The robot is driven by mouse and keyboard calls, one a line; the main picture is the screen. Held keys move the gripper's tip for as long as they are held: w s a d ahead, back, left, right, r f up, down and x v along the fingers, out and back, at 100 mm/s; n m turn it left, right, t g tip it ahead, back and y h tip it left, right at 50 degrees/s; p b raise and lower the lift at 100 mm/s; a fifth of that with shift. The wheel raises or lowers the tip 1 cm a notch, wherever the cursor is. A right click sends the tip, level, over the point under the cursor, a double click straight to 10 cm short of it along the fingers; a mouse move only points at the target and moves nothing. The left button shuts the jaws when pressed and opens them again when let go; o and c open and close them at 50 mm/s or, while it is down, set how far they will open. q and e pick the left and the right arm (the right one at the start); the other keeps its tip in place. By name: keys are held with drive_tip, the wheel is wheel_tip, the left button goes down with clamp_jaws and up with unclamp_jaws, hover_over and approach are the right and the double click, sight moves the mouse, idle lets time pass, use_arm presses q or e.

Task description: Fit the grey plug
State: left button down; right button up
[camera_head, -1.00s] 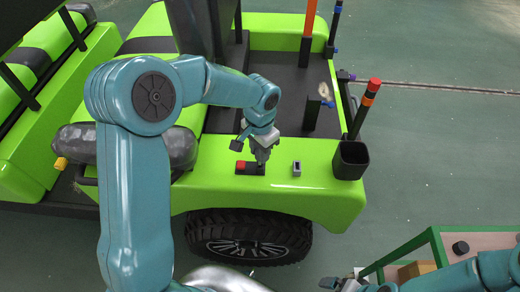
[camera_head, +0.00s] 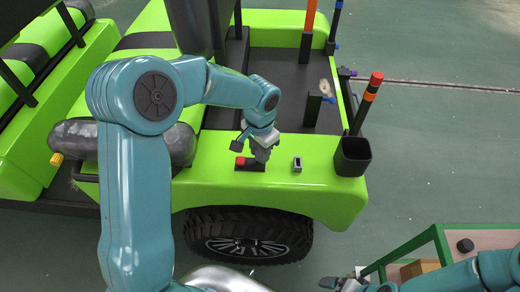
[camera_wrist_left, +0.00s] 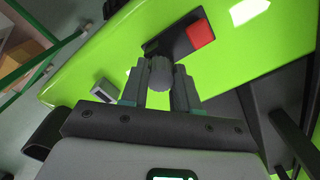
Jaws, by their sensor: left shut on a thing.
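My left gripper (camera_head: 261,153) is shut on the grey plug, a short round piece held between the fingertips in the left wrist view (camera_wrist_left: 161,76). It is over the right part of a small black plate (camera_head: 250,168) on the green cart's side panel. A red block (camera_head: 239,161) sits on the plate's left end; it also shows in the left wrist view (camera_wrist_left: 200,34). The fingers hide the plate's right part in the head view, so I cannot tell whether the plug touches it. My right gripper (camera_head: 342,283) shows partly at the bottom edge.
A small grey box (camera_head: 297,165) stands on the green panel (camera_head: 320,185) to the right of the plate. Beyond it is a black bin (camera_head: 352,156) with a red-tipped stick. A green-framed table (camera_head: 440,244) is at the lower right.

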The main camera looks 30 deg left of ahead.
use_arm(q)
drive_tip(key=shift+f+b, duration=0.35)
drive_tip(key=shift+f, duration=0.15)
drive_tip(key=c, duration=0.8)
unclamp_jaws()
drive_tip(key=shift+o, duration=0.2)
wheel_tip(320, 180, up, 16)
drive_tip(key=shift+r+p, duration=0.15)
drive_tip(key=shift+p, duration=0.25)
